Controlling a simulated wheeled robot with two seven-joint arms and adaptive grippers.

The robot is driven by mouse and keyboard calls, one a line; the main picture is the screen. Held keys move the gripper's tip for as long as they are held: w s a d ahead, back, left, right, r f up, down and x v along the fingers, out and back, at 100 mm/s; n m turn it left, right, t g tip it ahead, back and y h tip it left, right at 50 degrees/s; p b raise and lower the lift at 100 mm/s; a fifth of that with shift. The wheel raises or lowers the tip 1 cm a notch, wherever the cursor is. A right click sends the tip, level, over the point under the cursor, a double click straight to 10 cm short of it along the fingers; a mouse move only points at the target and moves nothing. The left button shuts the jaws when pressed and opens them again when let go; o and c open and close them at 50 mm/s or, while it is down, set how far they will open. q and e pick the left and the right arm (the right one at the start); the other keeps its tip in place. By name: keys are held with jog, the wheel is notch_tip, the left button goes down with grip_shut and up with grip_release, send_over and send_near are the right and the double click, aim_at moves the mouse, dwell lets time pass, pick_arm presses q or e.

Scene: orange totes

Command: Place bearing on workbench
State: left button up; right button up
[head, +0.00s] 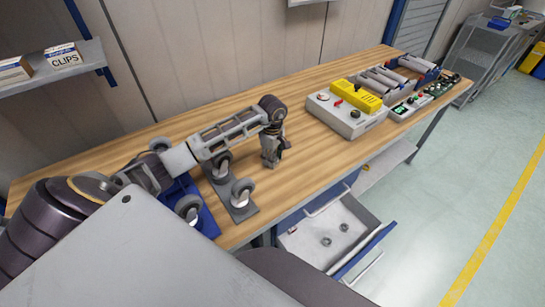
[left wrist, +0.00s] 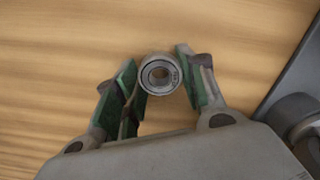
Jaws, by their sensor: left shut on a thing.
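The bearing (left wrist: 160,74) is a small silver ring with a dark centre, seen in the left wrist view between the green-padded fingers of my left gripper (left wrist: 160,80). The gripper is shut on it. In the head view my left gripper (head: 272,160) points down over the wooden workbench (head: 313,163), near its front edge, and the bearing is hard to make out there. I cannot tell whether the bearing touches the bench top. My right gripper is not in view.
Grey caster plates with wheels (head: 242,193) stand left of the gripper. A grey control box (head: 345,118) with a yellow top is to the right. An open drawer (head: 303,244) below the front edge holds two small rings (head: 326,241). Bare wood lies between gripper and box.

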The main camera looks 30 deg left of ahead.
pick_arm(q)
jog(key=shift+f, duration=0.1)
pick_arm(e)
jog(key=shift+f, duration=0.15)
pick_arm(q)
jog(key=o, duration=1.1)
jog(key=shift+c, duration=0.2)
jog(key=shift+r, duration=0.35)
notch_tip(320, 180, up, 12)
jog(key=b, duration=0.1)
jog(key=shift+f+b, duration=0.25)
jog(key=shift+b, duration=0.15)
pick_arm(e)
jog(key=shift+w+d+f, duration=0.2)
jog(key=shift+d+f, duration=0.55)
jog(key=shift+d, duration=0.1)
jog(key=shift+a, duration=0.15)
